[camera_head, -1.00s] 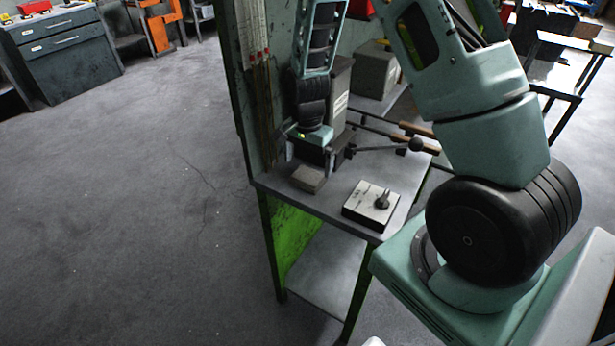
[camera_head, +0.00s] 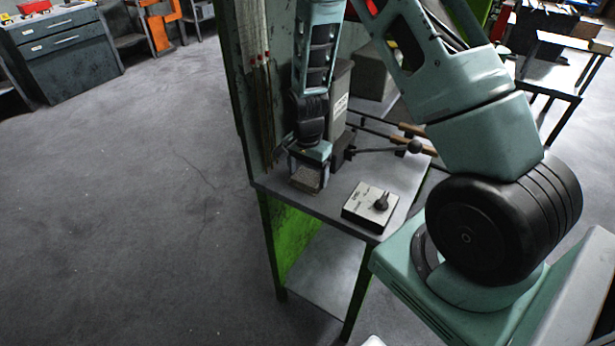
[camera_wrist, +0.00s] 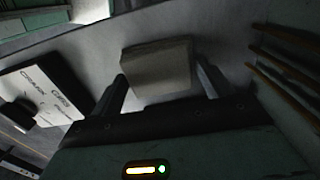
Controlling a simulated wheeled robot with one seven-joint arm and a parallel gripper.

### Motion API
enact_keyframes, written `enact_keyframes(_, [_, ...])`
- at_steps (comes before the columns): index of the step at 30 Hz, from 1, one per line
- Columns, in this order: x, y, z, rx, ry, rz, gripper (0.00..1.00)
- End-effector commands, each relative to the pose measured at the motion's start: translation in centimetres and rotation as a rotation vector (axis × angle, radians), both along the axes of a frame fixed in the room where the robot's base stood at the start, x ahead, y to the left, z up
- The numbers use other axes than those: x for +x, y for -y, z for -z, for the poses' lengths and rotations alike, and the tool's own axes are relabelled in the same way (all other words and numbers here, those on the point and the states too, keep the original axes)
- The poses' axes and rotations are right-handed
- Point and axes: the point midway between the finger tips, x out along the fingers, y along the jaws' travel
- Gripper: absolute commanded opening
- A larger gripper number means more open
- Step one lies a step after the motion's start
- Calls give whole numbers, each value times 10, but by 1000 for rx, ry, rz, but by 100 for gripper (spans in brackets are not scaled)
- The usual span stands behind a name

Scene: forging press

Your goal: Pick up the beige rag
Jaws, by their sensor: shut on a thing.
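The beige rag (camera_head: 305,179) is a small folded block at the left end of the grey table (camera_head: 335,211). In the wrist view the rag (camera_wrist: 158,68) sits between the two fingers of my gripper (camera_wrist: 163,84). My gripper (camera_head: 308,180) points down over the rag in the head view, with a finger on each side. It is shut on the rag. The rag is on or very close to the tabletop; I cannot tell if any gap is under it.
A white control box (camera_head: 370,206) with a black knob stands on the table to the right; it also shows in the wrist view (camera_wrist: 42,92). Behind are a grey box (camera_head: 340,104), a lever with a ball knob (camera_head: 415,146) and upright rods (camera_head: 262,90). Open floor lies left.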

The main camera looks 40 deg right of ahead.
Motion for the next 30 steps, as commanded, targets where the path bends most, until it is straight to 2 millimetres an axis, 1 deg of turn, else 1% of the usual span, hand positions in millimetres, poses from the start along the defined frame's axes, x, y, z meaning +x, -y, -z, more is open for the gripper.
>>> enact_keyframes(5, [1,0,-7,-1,1,0,53])
enact_keyframes(8, [1,0,-16,-1,3,0,53])
enact_keyframes(11, [1,0,-32,-1,6,1,53])
enact_keyframes(18, [1,0,-75,0,5,0,53])
enact_keyframes(21, [1,0,-89,-1,3,-1,53])
enact_keyframes(25, [0,0,-98,-1,1,-1,53])
enact_keyframes(30, [0,0,-100,0,-1,0,53])
